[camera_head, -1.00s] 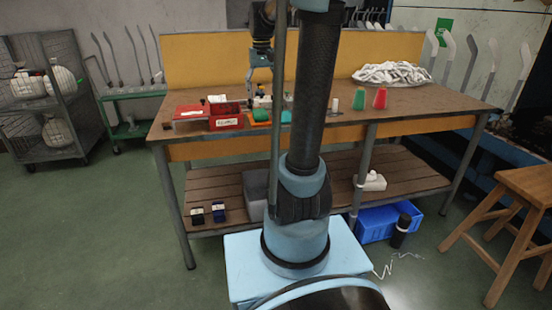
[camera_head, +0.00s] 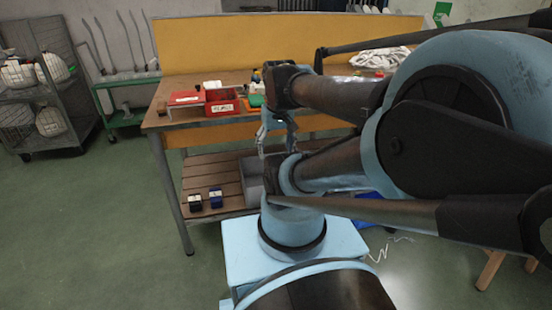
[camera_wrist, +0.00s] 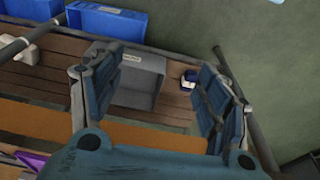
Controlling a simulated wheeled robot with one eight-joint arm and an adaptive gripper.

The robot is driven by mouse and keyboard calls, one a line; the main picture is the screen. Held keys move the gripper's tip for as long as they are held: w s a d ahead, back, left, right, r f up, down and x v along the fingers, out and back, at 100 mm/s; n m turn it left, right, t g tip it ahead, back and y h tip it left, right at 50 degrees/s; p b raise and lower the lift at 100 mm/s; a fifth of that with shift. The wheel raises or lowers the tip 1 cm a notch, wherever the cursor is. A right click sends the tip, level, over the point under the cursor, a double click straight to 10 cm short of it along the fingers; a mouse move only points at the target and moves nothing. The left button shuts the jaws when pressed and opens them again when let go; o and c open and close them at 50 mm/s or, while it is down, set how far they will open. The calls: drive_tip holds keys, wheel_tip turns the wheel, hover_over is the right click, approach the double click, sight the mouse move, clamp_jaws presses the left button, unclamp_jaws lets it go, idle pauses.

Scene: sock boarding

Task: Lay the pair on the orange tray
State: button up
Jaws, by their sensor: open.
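My gripper (camera_head: 276,143) is open, pointing down in front of the workbench's front edge; its spread fingers also show in the wrist view (camera_wrist: 160,65), with nothing between them. A sliver of the orange tray (camera_head: 252,111) shows on the bench top beside the red bin, mostly hidden by green material and my arm. Two small dark bundles with pale bands, one blackish (camera_head: 195,202) and one blue (camera_head: 215,198), sit side by side on the lower shelf. A dark blue and white bundle (camera_wrist: 188,82) shows beyond the right finger. I cannot tell which things form the pair.
A grey bin (camera_wrist: 140,75) stands on the slatted shelf (camera_head: 205,172), below my gripper. Red bins (camera_head: 222,104) stand on the bench top at left. A white pile (camera_head: 380,60) lies at the back right. A blue crate (camera_wrist: 105,20) shows beyond the shelf.

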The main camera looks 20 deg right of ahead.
drive_tip(key=s+f, duration=0.2)
drive_tip(key=f, duration=0.1)
drive_tip(key=shift+a, duration=0.1)
idle(0.3)
drive_tip(key=shift+w+f, duration=0.15)
drive_tip(key=shift+w, duration=0.25)
idle(0.4)
